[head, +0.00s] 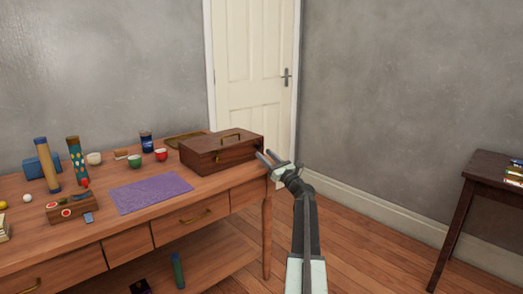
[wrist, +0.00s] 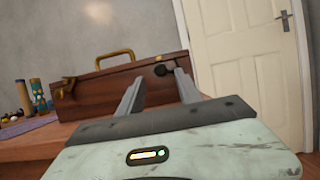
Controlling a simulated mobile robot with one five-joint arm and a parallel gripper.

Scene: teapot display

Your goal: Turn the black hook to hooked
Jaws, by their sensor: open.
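The black hook (wrist: 162,70) is a small dark round-ended piece on the right end of the brown wooden box. It shows between my gripper's fingers in the wrist view; whether it is hooked or unhooked I cannot tell. The wooden box (head: 215,155) stands shut on the table's right end, with a brass handle (wrist: 114,58) on its lid and a brass clasp (wrist: 66,86) on its front. My gripper (head: 266,157) is open at the box's right end, and it also shows in the wrist view (wrist: 157,84). I cannot tell whether a finger touches the hook.
A white door (head: 252,60) stands behind. A dark side table (head: 490,170) is at right. Floor between is clear.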

